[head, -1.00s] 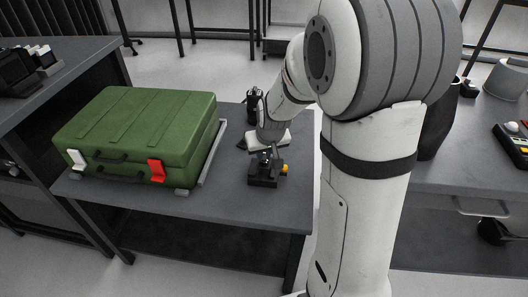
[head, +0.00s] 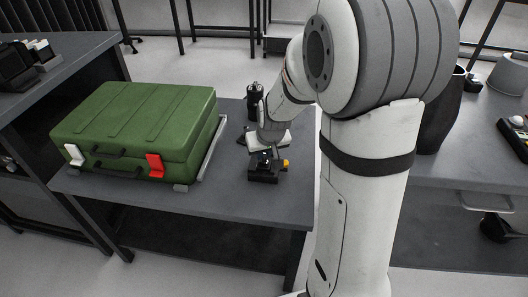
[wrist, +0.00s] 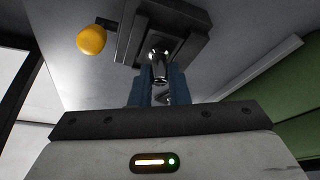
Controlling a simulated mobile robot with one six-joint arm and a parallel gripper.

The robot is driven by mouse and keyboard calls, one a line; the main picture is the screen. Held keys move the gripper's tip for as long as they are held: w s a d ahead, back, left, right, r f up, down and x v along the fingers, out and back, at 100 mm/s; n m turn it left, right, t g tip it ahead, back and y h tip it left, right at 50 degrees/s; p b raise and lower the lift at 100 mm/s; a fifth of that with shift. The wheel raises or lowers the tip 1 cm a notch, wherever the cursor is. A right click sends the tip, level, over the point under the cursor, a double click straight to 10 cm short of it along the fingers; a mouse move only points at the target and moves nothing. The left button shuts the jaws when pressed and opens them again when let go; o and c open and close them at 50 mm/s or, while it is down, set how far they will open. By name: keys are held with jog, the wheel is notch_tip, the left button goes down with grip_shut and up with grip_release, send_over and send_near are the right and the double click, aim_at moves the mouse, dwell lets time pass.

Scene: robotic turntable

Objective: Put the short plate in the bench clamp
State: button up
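The bench clamp (head: 263,172) is a small dark block with a yellow knob on the grey table, right of the green case. In the wrist view the clamp (wrist: 190,45) is at the top, its yellow knob (wrist: 91,39) to the left. My gripper (head: 266,152) points down right at the clamp. In the wrist view my gripper's two blue fingers (wrist: 160,88) stand a small gap apart, their tips close to the clamp. A shiny metal piece (wrist: 160,62) shows at the gap; I cannot tell whether it is the short plate or part of the clamp, nor whether it is gripped.
A large green case (head: 135,130) with white and red latches lies left of the clamp. A black bottle-like object (head: 255,101) stands behind my gripper. The table front (head: 230,205) is clear. A side bench (head: 455,170) is at the right.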

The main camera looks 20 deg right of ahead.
jog(key=o, duration=0.5)
jog(key=p+v, duration=0.2)
jog(key=v, duration=0.6)
jog(key=shift+f, duration=0.1)
notch_tip(320, 180, up, 11)
jog(key=p, duration=0.8)
send_over(267, 169)
jog(key=s, duration=0.6)
jog(key=shift+m+g, duration=0.3)
jog(key=shift+g, duration=0.6)
jog(key=s+r+p, duration=0.8)
jog(key=r, duration=0.1)
jog(key=s+r+p, duration=0.4)
jog(key=s+r, duration=0.1)
jog(key=shift+a, duration=0.35)
